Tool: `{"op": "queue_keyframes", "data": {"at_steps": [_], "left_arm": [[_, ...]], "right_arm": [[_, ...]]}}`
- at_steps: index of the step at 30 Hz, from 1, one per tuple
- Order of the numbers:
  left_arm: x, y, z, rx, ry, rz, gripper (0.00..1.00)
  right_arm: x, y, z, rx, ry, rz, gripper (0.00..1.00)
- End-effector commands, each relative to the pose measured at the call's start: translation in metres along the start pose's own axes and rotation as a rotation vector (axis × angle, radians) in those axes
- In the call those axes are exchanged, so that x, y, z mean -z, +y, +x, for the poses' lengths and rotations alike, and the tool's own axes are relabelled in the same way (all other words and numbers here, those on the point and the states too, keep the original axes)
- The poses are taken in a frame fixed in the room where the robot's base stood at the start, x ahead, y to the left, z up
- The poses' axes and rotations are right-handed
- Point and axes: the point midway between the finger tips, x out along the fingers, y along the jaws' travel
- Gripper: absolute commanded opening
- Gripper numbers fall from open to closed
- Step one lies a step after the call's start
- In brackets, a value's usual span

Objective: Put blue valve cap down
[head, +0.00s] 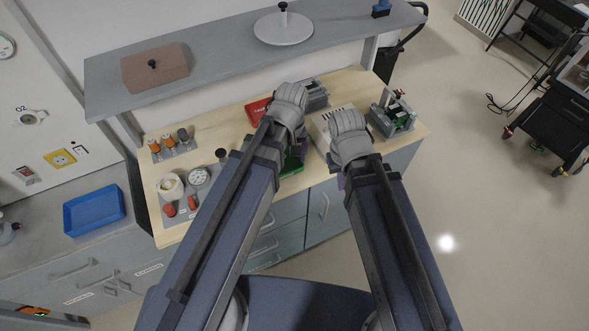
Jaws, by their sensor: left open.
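I cannot make out a blue valve cap for certain in the head view. My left gripper (301,151) is over the middle of the wooden worktop (236,120), beside a green tray (292,165). It is open, but mostly hidden by its own wrist and arm. My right gripper (341,181) is near the worktop's front edge, to the right of the left one. It is mostly hidden under its wrist, and its fingers are too covered to read. Whatever lies directly under both wrists is hidden.
A red tray (257,109) and grey fixtures (392,115) stand on the worktop. A gauge panel (184,190) is at its left. A grey shelf (215,65) overhangs the back, with a small blue item (381,9) at its right end. A blue tray (94,210) sits on the left counter.

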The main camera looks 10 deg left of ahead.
Motion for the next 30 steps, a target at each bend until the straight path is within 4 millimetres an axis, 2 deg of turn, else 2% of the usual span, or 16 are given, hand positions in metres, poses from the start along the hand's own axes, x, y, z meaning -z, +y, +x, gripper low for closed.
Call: {"op": "queue_keyframes", "data": {"at_steps": [1,3,6,10,23,26,30], "left_arm": [[-0.021,0.002,0.0,0.01,0.003,0.142,0.96],[-0.038,0.006,-0.001,0.022,0.004,0.327,0.96],[-0.057,0.009,-0.001,0.037,0.003,0.533,0.96],[-0.069,0.011,-0.002,0.048,0.001,0.687,0.96],[-0.071,0.012,0.003,0.051,0.0,0.73,0.96],[-0.071,0.013,0.016,0.051,0.0,0.73,0.96],[-0.071,0.015,0.046,0.051,0.001,0.732,0.96]], "right_arm": [[0.0,0.0,0.0,0.0,0.0,0.0,0.0],[0.0,0.0,0.0,0.0,0.0,0.0,0.0],[0.0,0.0,0.0,0.0,0.0,0.0,0.0],[0.0,0.0,0.0,0.0,0.0,0.0,0.0],[0.0,-0.001,0.004,0.0,0.0,0.0,0.0],[0.001,-0.002,0.018,0.0,0.0,-0.001,0.0],[0.003,-0.004,0.048,-0.001,0.0,-0.004,0.0]]}}
